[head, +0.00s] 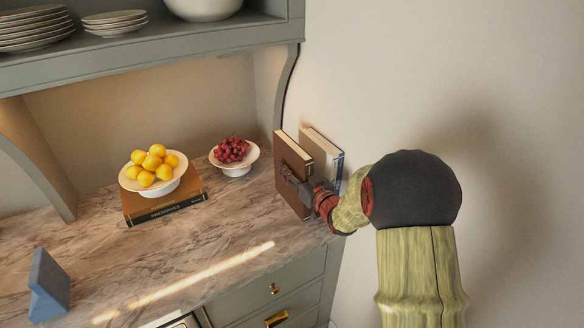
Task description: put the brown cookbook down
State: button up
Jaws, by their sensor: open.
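The brown cookbook (293,158) stands upright at the right end of the marble counter, its broad brown face turned to the left. My gripper (292,180) is at the near edge of this book, with a dark finger showing against its brown face. The jaws are open around or beside the book; the far finger is hidden behind it. The book's lower edge appears to rest on the counter. A second book (325,150) with a pale cover and blue edge stands upright just behind and to the right.
A bowl of yellow fruit (156,167) stands on a flat brown book (165,209). A bowl of red grapes (233,153) is left of the upright books. A blue-grey block (48,284) stands at the counter's left. The counter (215,240) is clear in the middle. A wall is close on the right.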

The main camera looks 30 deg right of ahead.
jog(key=shift+r, duration=0.15)
jog(key=s+p, duration=0.2)
jog(key=s, duration=1)
jog(key=shift+d, duration=0.2)
